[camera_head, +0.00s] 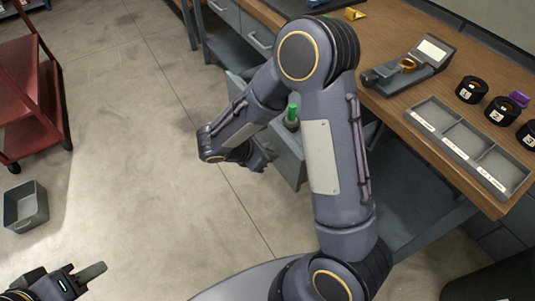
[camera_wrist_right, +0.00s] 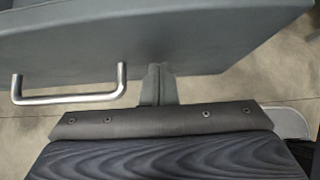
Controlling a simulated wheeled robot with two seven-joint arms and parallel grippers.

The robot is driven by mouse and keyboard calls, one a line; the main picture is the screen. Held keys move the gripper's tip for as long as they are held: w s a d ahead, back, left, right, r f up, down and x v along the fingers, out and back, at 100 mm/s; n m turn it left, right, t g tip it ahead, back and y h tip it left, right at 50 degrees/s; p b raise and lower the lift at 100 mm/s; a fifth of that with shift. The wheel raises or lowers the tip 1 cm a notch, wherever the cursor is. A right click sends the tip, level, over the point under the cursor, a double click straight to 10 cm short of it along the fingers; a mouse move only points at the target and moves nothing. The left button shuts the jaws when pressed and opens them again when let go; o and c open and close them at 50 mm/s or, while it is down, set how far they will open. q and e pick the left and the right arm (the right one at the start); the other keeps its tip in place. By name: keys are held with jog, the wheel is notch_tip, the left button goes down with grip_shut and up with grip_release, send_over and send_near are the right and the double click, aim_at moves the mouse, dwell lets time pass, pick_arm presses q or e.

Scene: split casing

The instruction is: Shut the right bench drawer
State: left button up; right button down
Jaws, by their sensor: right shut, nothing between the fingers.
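The right bench drawer (camera_head: 287,158) stands pulled out from under the bench in the head view, partly hidden behind my right arm. A green-topped item (camera_head: 292,113) shows in it. In the right wrist view, the grey drawer front (camera_wrist_right: 190,35) fills the top, with a silver bar handle (camera_wrist_right: 68,98) at left. My right gripper (camera_wrist_right: 158,70) is shut and empty, its fingertips at the panel's lower edge, right of the handle; I cannot tell whether they touch. It also shows beside the drawer in the head view (camera_head: 262,160). My left gripper (camera_head: 92,271) is far off at lower left; its jaw opening is unclear.
The wooden bench top (camera_head: 395,105) holds a grey device (camera_head: 425,62), a compartment tray (camera_head: 462,146), black numbered rings (camera_head: 471,90) and a purple piece (camera_head: 519,98). A red cart (camera_head: 25,100) and grey bin (camera_head: 25,207) stand at left. The floor between is clear.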

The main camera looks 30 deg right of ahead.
jog(key=d, duration=0.9)
jog(key=w+d, duration=0.1)
jog(key=d, duration=0.8)
jog(key=w+d, duration=0.1)
jog(key=d, duration=0.9)
jog(key=shift+w, duration=0.1)
pick_arm(q)
jog(key=shift+a+r, duration=0.1)
jog(key=shift+a, duration=0.05)
pick_arm(e)
jog(key=shift+d+r, duration=0.1)
jog(key=shift+d, duration=0.15)
